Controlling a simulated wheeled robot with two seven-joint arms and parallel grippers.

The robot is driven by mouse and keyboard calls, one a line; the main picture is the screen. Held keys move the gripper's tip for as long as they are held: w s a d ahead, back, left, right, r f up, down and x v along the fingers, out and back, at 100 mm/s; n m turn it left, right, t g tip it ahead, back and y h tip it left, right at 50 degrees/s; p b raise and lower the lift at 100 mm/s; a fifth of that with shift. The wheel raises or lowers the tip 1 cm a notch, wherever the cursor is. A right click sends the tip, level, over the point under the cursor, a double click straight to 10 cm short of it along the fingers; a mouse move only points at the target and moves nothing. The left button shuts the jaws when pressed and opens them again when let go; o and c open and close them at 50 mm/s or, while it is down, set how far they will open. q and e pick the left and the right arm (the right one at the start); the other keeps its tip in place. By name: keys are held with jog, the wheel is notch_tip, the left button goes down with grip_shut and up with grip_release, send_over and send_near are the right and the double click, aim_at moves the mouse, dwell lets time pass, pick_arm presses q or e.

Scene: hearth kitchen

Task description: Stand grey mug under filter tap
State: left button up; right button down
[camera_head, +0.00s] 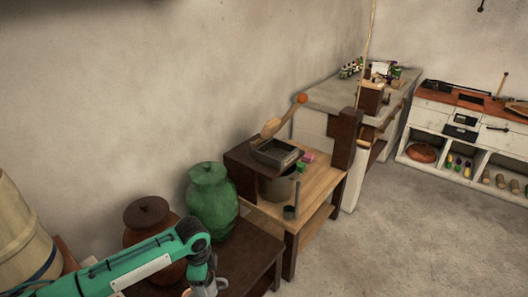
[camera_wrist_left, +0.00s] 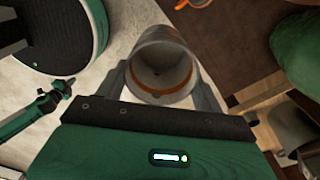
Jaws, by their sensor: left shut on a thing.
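My left gripper (camera_wrist_left: 163,90) is shut on the grey mug (camera_wrist_left: 160,62), with one finger on each side. The wrist view looks into the mug's round mouth, and an orange-brown band runs across its inside. In the head view my left gripper (camera_head: 204,287) is at the bottom edge, in front of the dark wooden bench, mostly cut off. I cannot make out a filter tap in either view. A green and black arm, likely my right one, shows small at the left of the wrist view; its fingers are too small to read.
A brown lidded jar (camera_head: 146,219) and a green lidded jar (camera_head: 212,201) stand on the dark bench (camera_head: 247,254). A wooden barrel (camera_head: 20,235) is at far left. A table (camera_head: 325,183) beyond holds pots. Open floor (camera_head: 400,235) lies right.

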pick_arm(q)
jog(key=s+a+r+n+p, duration=0.2)
jog(key=s+r+n, duration=0.3)
jog(key=r+n, duration=0.3)
jog(key=s+a+r+n+p, duration=0.1)
jog(key=s+a+r+n, duration=0.1)
jog(key=s+r+n, duration=0.3)
notch_tip(320, 180, up, 5)
jog(key=n, duration=0.4)
jog(key=shift+r+n+p, duration=0.2)
jog(key=shift+n+p, duration=0.1)
jog(key=shift+p, duration=0.05)
pick_arm(e)
jog(key=s+d+r, duration=0.1)
jog(key=s, duration=0.5)
jog(key=shift+r+g, duration=0.2)
jog(key=shift+g, duration=0.1)
jog(key=shift+w+a, duration=0.1)
jog(key=shift+w, duration=0.05)
pick_arm(q)
jog(key=shift+a, duration=0.15)
